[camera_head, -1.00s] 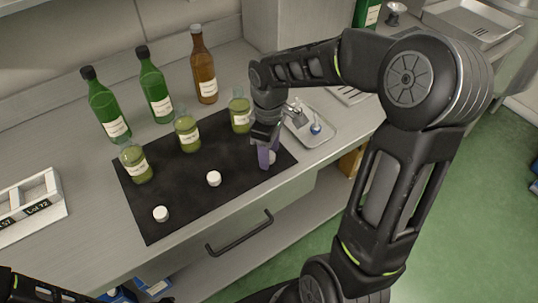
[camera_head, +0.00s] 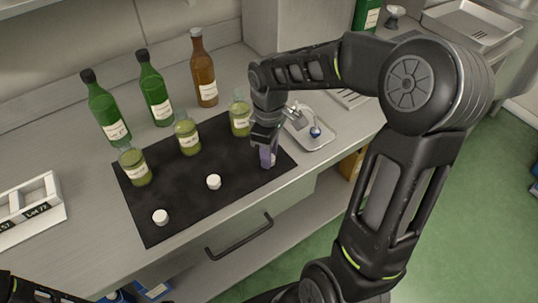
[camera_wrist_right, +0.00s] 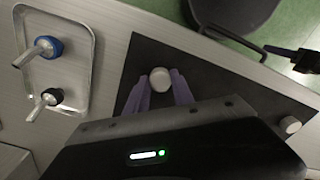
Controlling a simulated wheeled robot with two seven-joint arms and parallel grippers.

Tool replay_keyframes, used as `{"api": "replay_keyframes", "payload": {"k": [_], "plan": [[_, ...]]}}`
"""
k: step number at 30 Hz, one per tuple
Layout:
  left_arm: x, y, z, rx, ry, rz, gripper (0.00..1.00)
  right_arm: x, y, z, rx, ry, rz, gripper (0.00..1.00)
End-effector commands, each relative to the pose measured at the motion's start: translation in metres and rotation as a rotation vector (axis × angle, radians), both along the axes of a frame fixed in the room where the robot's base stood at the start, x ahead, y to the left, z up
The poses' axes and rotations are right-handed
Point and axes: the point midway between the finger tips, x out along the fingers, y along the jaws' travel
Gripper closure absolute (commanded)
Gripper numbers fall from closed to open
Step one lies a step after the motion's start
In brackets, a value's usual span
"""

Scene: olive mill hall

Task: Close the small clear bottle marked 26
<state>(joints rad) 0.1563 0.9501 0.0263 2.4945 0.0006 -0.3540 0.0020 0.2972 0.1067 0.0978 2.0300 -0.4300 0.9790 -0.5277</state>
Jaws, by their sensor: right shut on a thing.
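My right gripper (camera_head: 268,158) points down over the right end of a black mat (camera_head: 190,190). In the right wrist view its purple fingers are shut on a white cap (camera_wrist_right: 160,79), which the fingers hide in the head view. Two more white caps lie on the mat, a middle one (camera_head: 213,181) and a left one (camera_head: 161,217). Three small clear bottles with yellow-green contents stand along the back of the mat: left (camera_head: 138,170), middle (camera_head: 188,138) and right (camera_head: 240,118). Their label numbers are too small to read. My left gripper is not in view.
Two tall green bottles (camera_head: 105,110) (camera_head: 156,92) and a brown bottle (camera_head: 205,75) stand behind the mat. A metal tray (camera_head: 325,140) with stoppers lies close right of my gripper. A white rack (camera_head: 30,215) stands at left. A drawer handle (camera_head: 240,237) sticks out in front.

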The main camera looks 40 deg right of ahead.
Motion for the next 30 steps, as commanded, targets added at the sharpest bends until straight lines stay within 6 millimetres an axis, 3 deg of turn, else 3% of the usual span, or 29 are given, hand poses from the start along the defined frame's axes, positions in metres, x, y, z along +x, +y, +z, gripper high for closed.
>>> {"api": "replay_keyframes", "payload": {"k": [18,30], "plan": [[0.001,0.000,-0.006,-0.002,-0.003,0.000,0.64,0.001,0.000,0.092,0.000,-0.004,0.001,1.00],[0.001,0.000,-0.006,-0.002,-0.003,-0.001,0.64,0.000,0.000,0.097,0.000,-0.001,0.001,1.00]]}}
